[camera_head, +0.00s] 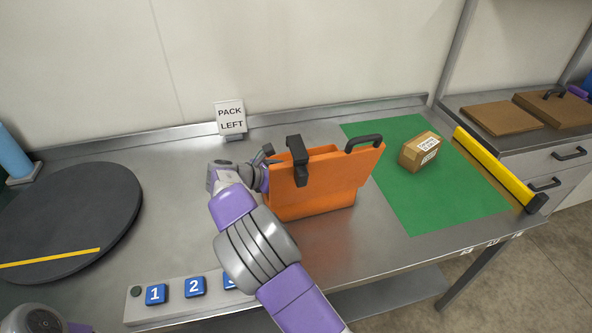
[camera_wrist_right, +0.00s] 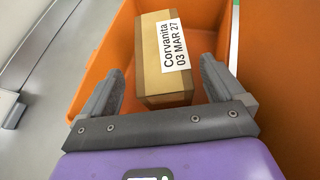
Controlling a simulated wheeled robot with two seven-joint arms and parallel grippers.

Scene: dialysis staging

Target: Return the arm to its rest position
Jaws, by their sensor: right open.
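My right arm reaches up the middle of the head view to the left side of an orange bin (camera_head: 315,200) with black handles. My right gripper (camera_head: 272,160) is at the bin's left edge, its fingers partly hidden there. In the right wrist view the gripper (camera_wrist_right: 160,78) is open, with its two fingers spread. Beyond and between them a brown carton (camera_wrist_right: 152,75) lies inside the orange bin (camera_wrist_right: 112,55), with a white label reading "Corvanita 03 MAR 27". A gap shows between the left finger and the carton; contact on the right is unclear. My left gripper is out of view.
A "PACK LEFT" sign (camera_head: 231,118) stands behind the bin. Another carton (camera_head: 420,151) sits on a green mat (camera_head: 445,205), beside a yellow bar (camera_head: 495,166). A dark round plate (camera_head: 70,215) lies left. A numbered button strip (camera_head: 175,308) is at the front edge.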

